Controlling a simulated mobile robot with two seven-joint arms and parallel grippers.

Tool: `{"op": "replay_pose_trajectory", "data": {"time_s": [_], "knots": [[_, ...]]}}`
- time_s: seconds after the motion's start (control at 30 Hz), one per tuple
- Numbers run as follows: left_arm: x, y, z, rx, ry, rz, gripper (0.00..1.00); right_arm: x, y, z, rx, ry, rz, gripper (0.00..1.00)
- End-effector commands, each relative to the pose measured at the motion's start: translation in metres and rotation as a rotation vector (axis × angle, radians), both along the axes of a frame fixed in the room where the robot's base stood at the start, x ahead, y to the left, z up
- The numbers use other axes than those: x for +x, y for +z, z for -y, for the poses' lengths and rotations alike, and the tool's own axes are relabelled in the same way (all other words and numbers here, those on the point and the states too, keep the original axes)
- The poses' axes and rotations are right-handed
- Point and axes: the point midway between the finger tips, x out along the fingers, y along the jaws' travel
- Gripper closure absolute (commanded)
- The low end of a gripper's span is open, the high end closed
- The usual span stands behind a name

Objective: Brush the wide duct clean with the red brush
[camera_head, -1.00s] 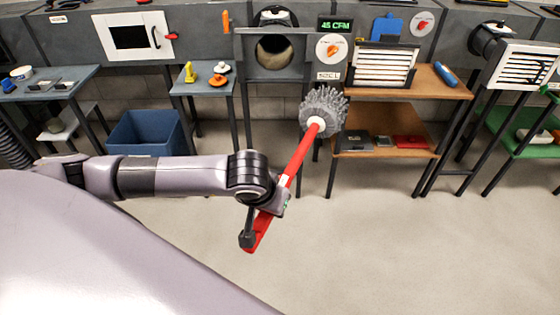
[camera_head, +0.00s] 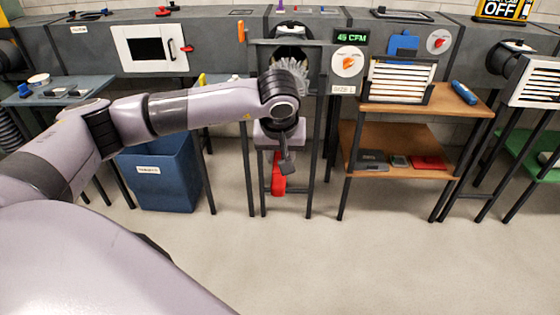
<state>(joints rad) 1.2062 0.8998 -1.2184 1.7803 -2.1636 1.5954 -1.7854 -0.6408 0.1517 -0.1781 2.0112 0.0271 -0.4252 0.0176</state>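The duct with a round opening (camera_head: 312,62) faces me at the upper middle, with a "SIZE L" label beside it. My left gripper (camera_head: 284,148) is in front of and below this opening. It appears shut on the handle of the red brush (camera_head: 278,178), whose red end shows below the gripper. The brush's grey bristle head (camera_head: 291,67) shows at the mouth of the opening, just above my wrist. How deep the bristles sit in the duct is hard to tell. My wrist hides the middle of the brush. My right gripper is not in view.
A dial (camera_head: 348,61) and a green "45 CFM" display (camera_head: 350,37) are right of the opening. A wooden shelf (camera_head: 400,147) holding a white slatted filter (camera_head: 402,78) stands to the right. A blue bin (camera_head: 160,178) stands at left. The floor in front is clear.

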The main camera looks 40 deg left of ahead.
Motion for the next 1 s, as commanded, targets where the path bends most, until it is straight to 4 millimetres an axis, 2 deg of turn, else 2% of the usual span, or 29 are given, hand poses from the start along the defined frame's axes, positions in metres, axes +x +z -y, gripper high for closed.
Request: {"op": "replay_pose_trajectory", "data": {"time_s": [0.5, 1.0], "knots": [[0.054, 0.000, -0.033, -0.002, 0.001, 0.002, 1.00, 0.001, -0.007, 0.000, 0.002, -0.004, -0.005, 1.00], [0.106, 0.001, -0.064, 0.000, 0.001, 0.002, 1.00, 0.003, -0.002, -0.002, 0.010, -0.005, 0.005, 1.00]]}}
